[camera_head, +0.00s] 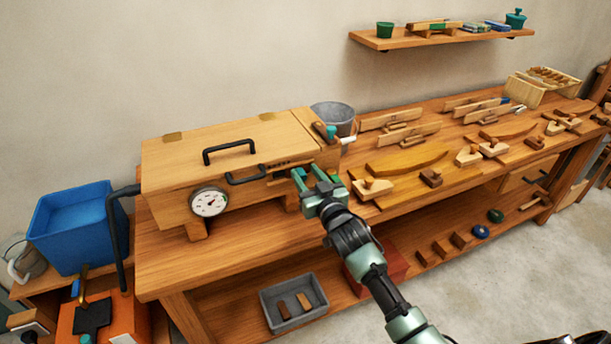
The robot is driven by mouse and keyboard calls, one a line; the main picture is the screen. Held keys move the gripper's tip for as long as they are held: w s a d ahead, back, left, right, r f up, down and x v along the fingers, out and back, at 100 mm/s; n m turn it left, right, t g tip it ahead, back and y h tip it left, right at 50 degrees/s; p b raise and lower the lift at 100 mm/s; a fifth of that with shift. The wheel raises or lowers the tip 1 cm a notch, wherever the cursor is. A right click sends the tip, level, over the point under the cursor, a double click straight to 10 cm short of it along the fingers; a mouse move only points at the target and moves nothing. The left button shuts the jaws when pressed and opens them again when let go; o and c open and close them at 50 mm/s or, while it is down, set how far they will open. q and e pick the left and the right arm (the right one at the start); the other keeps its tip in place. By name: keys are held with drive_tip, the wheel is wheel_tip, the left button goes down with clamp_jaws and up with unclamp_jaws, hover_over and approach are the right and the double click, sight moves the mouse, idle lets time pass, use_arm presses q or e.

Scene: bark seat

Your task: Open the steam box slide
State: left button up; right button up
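The steam box (222,150) is a long pale wooden box on the left end of the workbench. Its lid is down, with a black handle on top. A round white dial gauge (209,203) and a second black handle (246,176) are on its front. A row of small dark holes (279,163) shows near the right end of the front; the slide there is too small and partly hidden to make out its position. My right gripper (308,174) is at the front right corner of the box, fingers apart; contact cannot be told. My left gripper is out of view.
The workbench (170,266) carries wooden planes, clamps and curved strips to the right. A blue tub (75,226) is at left. A grey tray (294,302) and red box (378,268) sit on the lower shelf.

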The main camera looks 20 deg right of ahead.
drive_tip(key=shift+a, duration=0.1)
drive_tip(key=shift+s, duration=0.15)
drive_tip(key=s+b, duration=0.1)
drive_tip(key=s, duration=0.6)
drive_tip(key=shift+s+d+b, duration=0.2)
drive_tip(key=shift+s+b, duration=0.05)
drive_tip(key=shift+b, duration=0.1)
idle(0.8)
